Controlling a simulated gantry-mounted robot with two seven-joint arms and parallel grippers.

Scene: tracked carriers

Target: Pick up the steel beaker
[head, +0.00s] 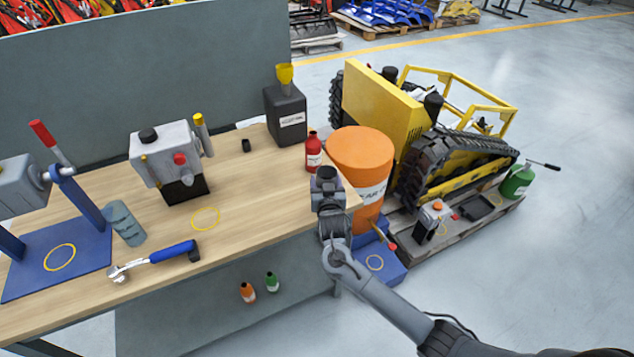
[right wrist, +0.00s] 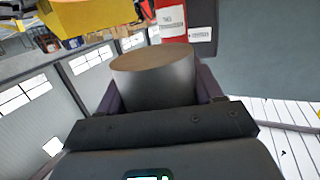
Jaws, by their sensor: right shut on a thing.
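The steel beaker (right wrist: 155,82) fills the middle of the right wrist view, a grey cylinder with a brownish round end face. My right gripper (head: 327,182) is shut on it, with one finger on each side of its wall. In the head view the gripper is over the right end of the workbench, in front of the red bottle (head: 313,152); the beaker is hard to tell from the gripper there. I cannot tell from these frames whether the beaker touches the bench. My left gripper is in neither view.
The wooden workbench (head: 255,200) holds a grey machine (head: 168,150), a black canister (head: 286,115), a blue-handled tool (head: 165,254) and a blue-grey bottle (head: 124,222). An orange drum (head: 360,150) stands close beside my right gripper. A tracked yellow carrier (head: 440,140) is behind it.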

